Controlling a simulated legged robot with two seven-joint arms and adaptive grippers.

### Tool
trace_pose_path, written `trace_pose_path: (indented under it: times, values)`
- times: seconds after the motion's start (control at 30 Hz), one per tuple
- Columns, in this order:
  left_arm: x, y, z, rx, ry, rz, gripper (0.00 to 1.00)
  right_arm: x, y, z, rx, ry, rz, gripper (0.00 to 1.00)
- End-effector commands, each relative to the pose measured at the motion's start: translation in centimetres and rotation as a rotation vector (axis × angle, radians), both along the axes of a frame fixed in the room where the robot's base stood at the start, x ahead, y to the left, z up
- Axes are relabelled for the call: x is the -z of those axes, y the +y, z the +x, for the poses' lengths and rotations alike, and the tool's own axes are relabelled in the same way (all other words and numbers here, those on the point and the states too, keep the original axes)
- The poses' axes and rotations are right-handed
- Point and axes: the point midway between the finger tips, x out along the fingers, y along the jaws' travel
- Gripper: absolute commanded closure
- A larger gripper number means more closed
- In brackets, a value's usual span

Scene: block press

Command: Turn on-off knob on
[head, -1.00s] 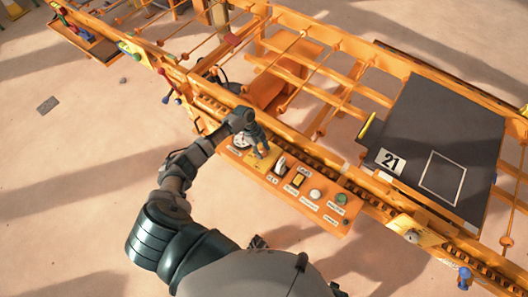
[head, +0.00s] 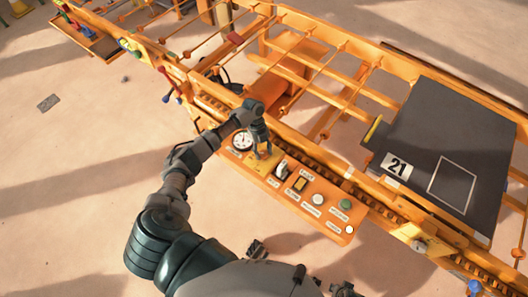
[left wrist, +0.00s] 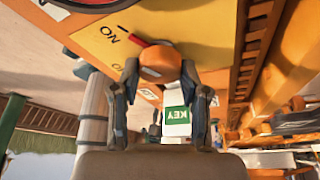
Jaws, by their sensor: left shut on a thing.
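The on-off knob (left wrist: 158,62) is round and orange, with a red pointer, on a yellow plate (left wrist: 90,35) in the left wrist view. The pointer reaches up and left, towards a short dark mark beside the word ON. A second label lower on the plate is partly hidden. My left gripper (left wrist: 160,75) has its two fingers on either side of the knob, shut on it. In the head view my left gripper (head: 262,150) comes down on the yellow plate at the left end of the orange control panel (head: 325,222) and hides the knob.
A round white gauge (head: 242,141) sits just left of the gripper. A key switch (head: 282,169), a yellow switch (head: 300,184), a white button (head: 318,199) and a green button (head: 346,204) lie to its right. Orange rails run behind the panel.

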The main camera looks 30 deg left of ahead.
Motion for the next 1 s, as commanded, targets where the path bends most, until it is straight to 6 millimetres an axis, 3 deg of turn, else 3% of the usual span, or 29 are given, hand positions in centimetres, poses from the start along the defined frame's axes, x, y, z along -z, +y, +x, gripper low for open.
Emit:
trace_pose_path:
  times: [0.3, 0.33, 0.4, 0.77, 1.0]
  values:
    - [0.1, 0.4, 0.1, -0.006, -0.003, 0.010, 0.90, 0.1, -0.1, 0.0, 0.001, 0.001, 0.001, 0.60]
    - [0.1, 0.4, 0.1, -0.006, -0.004, 0.009, 0.48, 0.1, -0.1, 0.0, 0.001, 0.001, 0.001, 0.60]
    - [0.0, 0.3, 0.1, -0.005, -0.004, 0.008, 0.31, 0.1, -0.1, 0.0, 0.001, 0.001, 0.001, 0.60]
    - [-0.4, 0.1, 0.1, -0.003, -0.004, 0.005, 0.31, 0.0, -0.1, 0.0, -0.001, -0.004, 0.001, 0.60]
    - [-4.2, 1.6, 1.1, -0.004, -0.007, 0.005, 0.31, 0.0, -0.2, 0.0, 0.000, -0.003, 0.002, 0.60]
